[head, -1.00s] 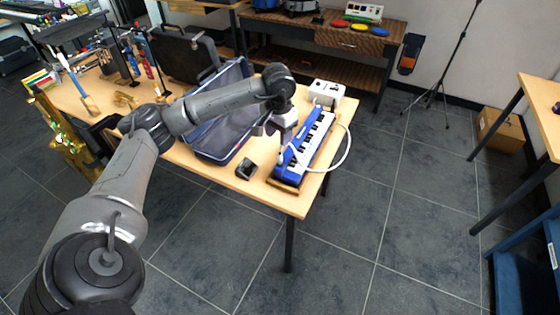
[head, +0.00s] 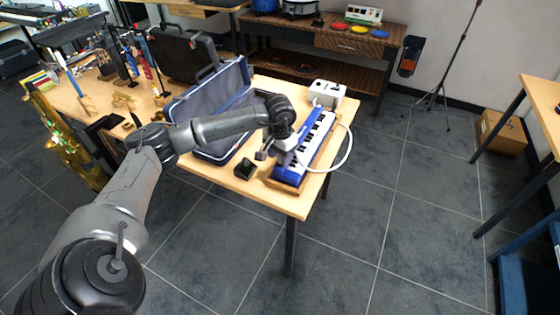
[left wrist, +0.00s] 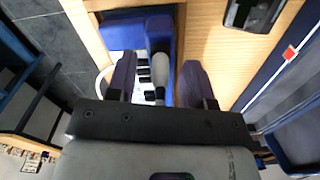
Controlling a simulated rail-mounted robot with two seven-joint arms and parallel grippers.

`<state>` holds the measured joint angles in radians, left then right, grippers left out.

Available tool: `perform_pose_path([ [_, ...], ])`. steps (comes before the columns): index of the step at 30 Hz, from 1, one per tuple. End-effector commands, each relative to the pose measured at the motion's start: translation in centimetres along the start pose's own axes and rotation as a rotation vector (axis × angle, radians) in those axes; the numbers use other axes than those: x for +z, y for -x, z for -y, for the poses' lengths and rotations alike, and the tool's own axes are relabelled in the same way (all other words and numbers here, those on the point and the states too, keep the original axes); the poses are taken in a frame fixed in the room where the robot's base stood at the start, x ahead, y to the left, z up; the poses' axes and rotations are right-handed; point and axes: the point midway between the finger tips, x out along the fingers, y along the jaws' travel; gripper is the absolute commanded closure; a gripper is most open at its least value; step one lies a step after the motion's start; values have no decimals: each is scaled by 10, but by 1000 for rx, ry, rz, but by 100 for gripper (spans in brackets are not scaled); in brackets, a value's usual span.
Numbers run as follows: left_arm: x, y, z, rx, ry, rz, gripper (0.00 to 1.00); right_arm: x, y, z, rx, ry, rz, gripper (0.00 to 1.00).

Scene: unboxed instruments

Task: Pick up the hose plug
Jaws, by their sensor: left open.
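The blue keyboard instrument (head: 312,140) lies on the wooden table near its right edge. A white hose (head: 348,152) arcs out from its right side and bends back toward the near end, where my arm hides it. In the left wrist view, a pale rounded piece that looks like the hose plug (left wrist: 160,68) lies over the blue end of the instrument, between my fingers. My left gripper (head: 271,154) is open over the near end of the keyboard. Its two dark fingers also show in the left wrist view (left wrist: 158,75), one on each side of the plug. My right gripper is not in view.
A small black object (head: 246,168) sits left of the keyboard. An open blue-lined case (head: 243,74) stands behind my left forearm. A white box (head: 326,92) is at the keyboard's far end. The table's front edge (head: 285,209) is close by.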

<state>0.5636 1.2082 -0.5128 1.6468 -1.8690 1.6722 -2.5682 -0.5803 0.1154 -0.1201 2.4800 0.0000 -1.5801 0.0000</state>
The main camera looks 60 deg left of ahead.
Motion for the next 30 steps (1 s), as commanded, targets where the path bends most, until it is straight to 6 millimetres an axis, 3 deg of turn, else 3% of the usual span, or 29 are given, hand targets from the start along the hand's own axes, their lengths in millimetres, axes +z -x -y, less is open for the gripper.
perform_pose_path([
  [8,0,-4,0,0,0,-2,54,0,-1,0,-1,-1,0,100],
  [22,0,-4,0,-1,0,-1,99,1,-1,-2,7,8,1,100],
  [30,0,-4,0,0,0,-2,100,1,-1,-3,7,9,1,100],
])
